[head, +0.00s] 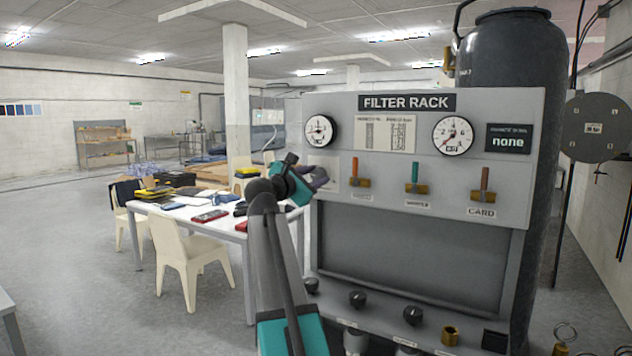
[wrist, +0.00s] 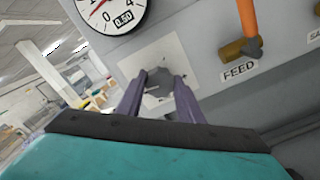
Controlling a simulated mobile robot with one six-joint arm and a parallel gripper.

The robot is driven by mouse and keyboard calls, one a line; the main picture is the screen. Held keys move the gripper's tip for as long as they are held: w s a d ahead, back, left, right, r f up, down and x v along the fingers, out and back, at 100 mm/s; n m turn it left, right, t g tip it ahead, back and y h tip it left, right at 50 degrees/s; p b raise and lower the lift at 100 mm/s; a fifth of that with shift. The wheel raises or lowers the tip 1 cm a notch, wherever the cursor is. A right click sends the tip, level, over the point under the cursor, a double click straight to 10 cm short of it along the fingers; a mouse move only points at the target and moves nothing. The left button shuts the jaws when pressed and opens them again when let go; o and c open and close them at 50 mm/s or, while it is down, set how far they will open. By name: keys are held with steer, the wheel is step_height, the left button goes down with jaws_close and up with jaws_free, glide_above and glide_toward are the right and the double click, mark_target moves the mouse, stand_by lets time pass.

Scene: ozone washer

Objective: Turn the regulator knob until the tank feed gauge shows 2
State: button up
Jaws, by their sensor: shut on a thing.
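The regulator knob (wrist: 158,86) is a small grey knob on a pale square plate (wrist: 185,60) below the left gauge. My gripper (wrist: 160,84) is shut on it, with one purple finger on each side. In the head view my gripper (head: 318,178) reaches the rack's left side and hides the knob. The left gauge, which I take for the tank feed gauge (head: 320,130), is round and white. It also shows, partly cut off, in the wrist view (wrist: 108,14), with a red needle and a small readout that looks like 0.50.
The filter rack (head: 410,268) carries a second gauge (head: 452,135), three valve levers including an orange FEED lever (wrist: 248,22), and dark knobs along its lower edge. A dark tank (head: 515,60) stands behind. A cluttered table (head: 228,232) and a chair (head: 187,245) stand left.

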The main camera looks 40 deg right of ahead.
steer(key=m+b, duration=0.1)
steer(key=m, duration=0.1)
steer(key=m+b, duration=0.1)
steer(key=m, duration=0.1)
steer(key=m+b, duration=0.2)
steer(key=shift+f+m, duration=0.25)
steer(key=shift+m, duration=0.05)
steer(key=m+b, duration=0.3)
steer(key=m, duration=0.2)
steer(key=shift+a, duration=0.1)
steer(key=shift+b, duration=0.3)
steer(key=o, duration=1.1)
steer(key=shift+a+r, duration=0.1)
steer(key=shift+c, duration=0.2)
steer(key=b+v, duration=0.1)
steer(key=v, duration=1.2)
steer(key=shift+a, duration=0.3)
steer(key=shift+s, duration=0.1)
